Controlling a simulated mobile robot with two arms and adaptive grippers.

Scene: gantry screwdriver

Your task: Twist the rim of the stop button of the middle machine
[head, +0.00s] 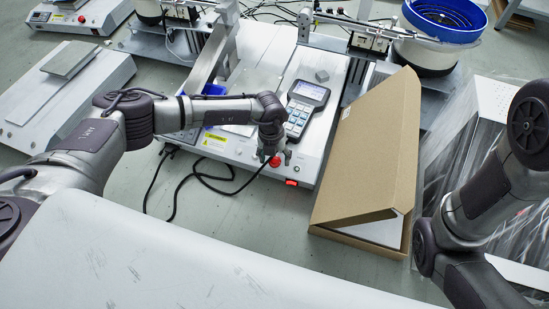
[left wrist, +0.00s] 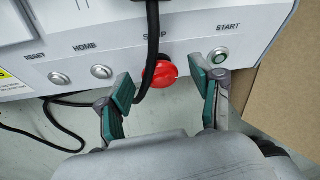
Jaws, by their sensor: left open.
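The middle machine (head: 235,140) has a grey-white body with a sloped front panel. Its red stop button (left wrist: 160,74) sits on the front panel under the STOP label, and it shows in the head view (head: 275,161) beside my gripper. My left gripper (left wrist: 166,92) is open, with its teal-padded fingers on either side of the button and apart from it. A black cable (left wrist: 152,45) hangs in front of the STOP label and the button's left edge. In the head view, my left gripper (head: 275,152) hangs over the machine's front edge. My right gripper is out of view.
RESET (left wrist: 60,78), HOME (left wrist: 101,71) and START (left wrist: 219,56) buttons flank the stop button. A handheld controller (head: 304,105) lies on the machine. A cardboard box (head: 372,150) stands close on the right. A black cable (head: 178,190) loops over the floor.

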